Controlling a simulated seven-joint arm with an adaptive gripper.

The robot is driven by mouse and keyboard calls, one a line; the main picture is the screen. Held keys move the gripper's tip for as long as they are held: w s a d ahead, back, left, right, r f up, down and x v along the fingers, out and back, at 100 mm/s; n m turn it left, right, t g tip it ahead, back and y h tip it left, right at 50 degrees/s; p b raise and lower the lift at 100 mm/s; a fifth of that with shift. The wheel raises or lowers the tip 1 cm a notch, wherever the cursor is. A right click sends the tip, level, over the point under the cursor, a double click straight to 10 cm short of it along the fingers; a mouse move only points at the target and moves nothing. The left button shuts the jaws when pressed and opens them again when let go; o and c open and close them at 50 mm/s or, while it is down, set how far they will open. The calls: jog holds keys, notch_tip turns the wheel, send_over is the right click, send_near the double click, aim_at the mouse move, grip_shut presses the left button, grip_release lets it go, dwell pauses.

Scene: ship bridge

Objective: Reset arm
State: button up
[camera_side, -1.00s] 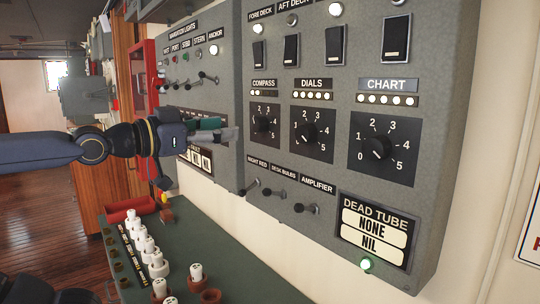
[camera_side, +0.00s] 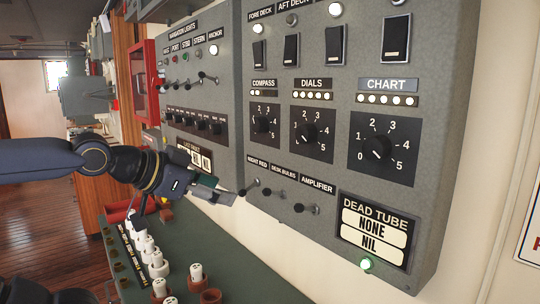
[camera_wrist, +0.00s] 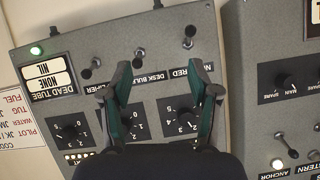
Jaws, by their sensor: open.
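My gripper (camera_side: 222,192) is in front of the lower left of the grey dimmer panel (camera_side: 345,195) in the side view, tilted downward to the right. In the wrist view my gripper (camera_wrist: 165,78) shows its two green-lined fingers apart, with nothing between them but the panel behind. The Night Red (camera_side: 252,184), Desk Bulbs (camera_side: 276,194) and Amplifier (camera_side: 303,209) levers are near the fingertips; whether a finger touches the panel cannot be told. The Dead Tube display (camera_side: 375,228) reads NONE and NIL, with a green lamp (camera_side: 366,264) lit below it.
A green bench (camera_side: 215,270) below carries several white-topped pegs (camera_side: 196,272) and a red tray (camera_side: 130,208). A navigation lights panel (camera_side: 190,85) and a red cabinet (camera_side: 143,80) stand at the left.

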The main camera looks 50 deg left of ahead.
jog(key=s+d+f+n+g, duration=0.1)
jog(key=s+d+f+g, duration=0.2)
jog(key=s+f+g, duration=0.3)
notch_tip(320, 180, down, 4)
jog(key=shift+s+d+r+g+h, duration=0.1)
jog(key=shift+s+d+g+h, duration=0.25)
jog(key=shift+g+h, duration=0.05)
